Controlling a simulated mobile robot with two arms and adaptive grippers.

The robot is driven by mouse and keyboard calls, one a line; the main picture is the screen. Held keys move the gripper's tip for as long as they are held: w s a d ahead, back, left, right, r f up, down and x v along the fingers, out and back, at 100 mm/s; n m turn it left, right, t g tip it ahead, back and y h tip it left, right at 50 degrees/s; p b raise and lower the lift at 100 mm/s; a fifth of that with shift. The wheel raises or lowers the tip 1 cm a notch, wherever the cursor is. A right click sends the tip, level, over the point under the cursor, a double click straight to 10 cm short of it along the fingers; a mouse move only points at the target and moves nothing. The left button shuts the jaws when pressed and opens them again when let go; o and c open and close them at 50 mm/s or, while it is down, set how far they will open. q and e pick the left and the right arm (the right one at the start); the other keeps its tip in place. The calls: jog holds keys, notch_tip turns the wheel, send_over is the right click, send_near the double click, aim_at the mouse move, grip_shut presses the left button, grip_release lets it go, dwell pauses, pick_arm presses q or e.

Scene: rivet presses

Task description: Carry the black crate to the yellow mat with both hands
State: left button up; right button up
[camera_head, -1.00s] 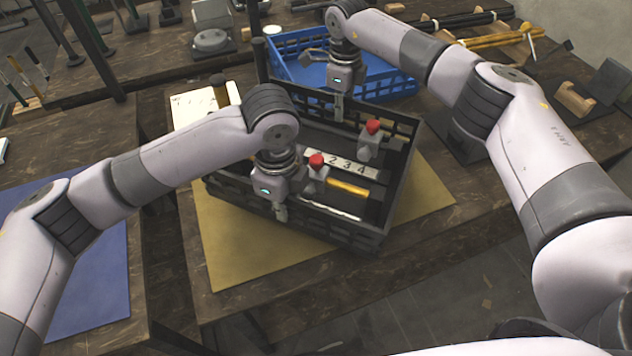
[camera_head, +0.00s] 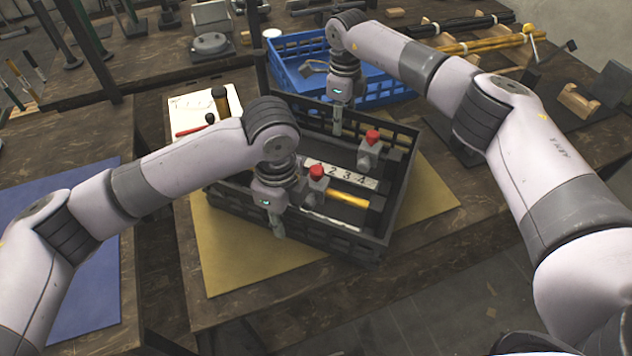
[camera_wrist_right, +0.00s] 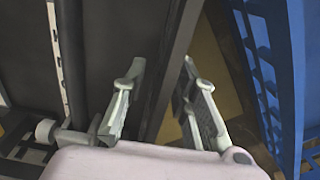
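The black crate (camera_head: 318,238) is open-topped and sits over the yellow mat (camera_head: 240,262), with mat showing on its left, front and right. I see no clear gap under it. It holds two red-topped grey fixtures (camera_head: 371,144), a numbered white strip (camera_head: 340,175) and a yellow bar (camera_head: 348,201). My left gripper (camera_head: 278,228) is at the near wall; its fingers' spread is unclear. My right gripper (camera_head: 337,127) is at the far wall. In the right wrist view its fingers (camera_wrist_right: 160,80) are spread on either side of the wall, with space beside the right finger.
A blue crate (camera_head: 385,92) stands just behind the black crate. A white sheet (camera_head: 190,108) and a hammer (camera_head: 221,103) lie at the back left. A blue mat (camera_head: 95,285) is on the left table. Wooden blocks (camera_head: 578,102) and rods are at the right.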

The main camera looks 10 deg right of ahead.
pick_arm(q)
notch_tip(320, 180, up, 11)
jog(key=shift+r, duration=0.45)
pick_arm(e)
jog(key=shift+r, duration=0.1)
notch_tip(320, 180, up, 12)
jog(key=shift+f, duration=0.1)
pick_arm(q)
jog(key=shift+r, duration=0.15)
dwell(0.5)
